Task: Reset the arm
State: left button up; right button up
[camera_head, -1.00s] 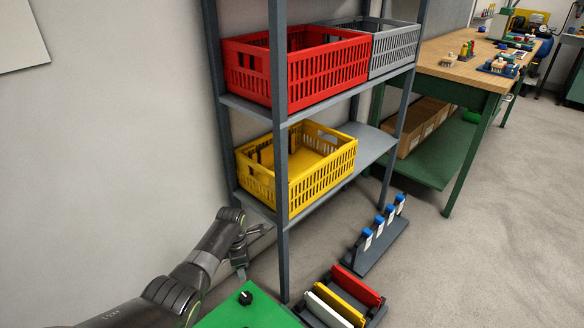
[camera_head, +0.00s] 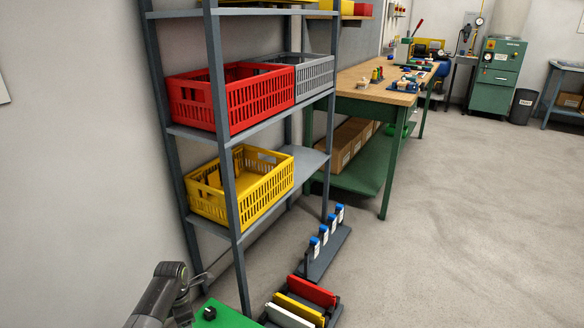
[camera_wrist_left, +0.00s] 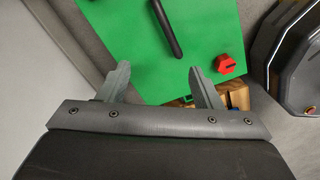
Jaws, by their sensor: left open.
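My left arm (camera_head: 160,296) comes in at the bottom left of the head view, bent upright close to the wall and the shelf's front post. Its gripper is mostly hidden there. In the left wrist view my left gripper (camera_wrist_left: 160,84) has its two fingers spread wide with nothing between them. Beyond the fingers is a green panel (camera_wrist_left: 207,35) with a black rod (camera_wrist_left: 165,28) and a red knob (camera_wrist_left: 225,64). My right arm and gripper are not in view.
A grey shelf rack (camera_head: 230,190) holds a red crate (camera_head: 235,100), a grey crate (camera_head: 315,78) and a yellow crate (camera_head: 250,195). A rack of blue-topped items (camera_head: 325,240) and a tray of coloured bars (camera_head: 305,300) stand right. Open floor (camera_head: 450,230) lies beyond.

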pick_arm(q)
jog(key=s+f+m+t, duration=0.2)
jog(key=s+m, duration=1.1)
jog(key=s, duration=0.6)
jog(key=s+r+m+t+y, duration=0.1)
jog(key=s+r+m, duration=0.45)
jog(key=s, duration=0.35)
jog(key=s+r+m+t+y, duration=0.1)
jog(key=s+r+m, duration=0.4)
jog(key=s+r, duration=0.3)
notch_tip(320, 180, down, 18)
jog(key=a+g, duration=0.1)
jog(key=g, duration=0.1)
jog(key=s+f+g+h, duration=0.1)
jog(key=s+f, duration=0.3)
jog(key=f, duration=0.4)
jog(key=s+f, duration=0.4)
jog(key=f, duration=0.3)
jog(key=s+r+p, duration=0.6)
jog(key=s+p, duration=0.1)
jog(key=p, duration=0.7)
jog(key=shift+s+p, duration=0.3)
jog(key=shift+s, duration=0.1)
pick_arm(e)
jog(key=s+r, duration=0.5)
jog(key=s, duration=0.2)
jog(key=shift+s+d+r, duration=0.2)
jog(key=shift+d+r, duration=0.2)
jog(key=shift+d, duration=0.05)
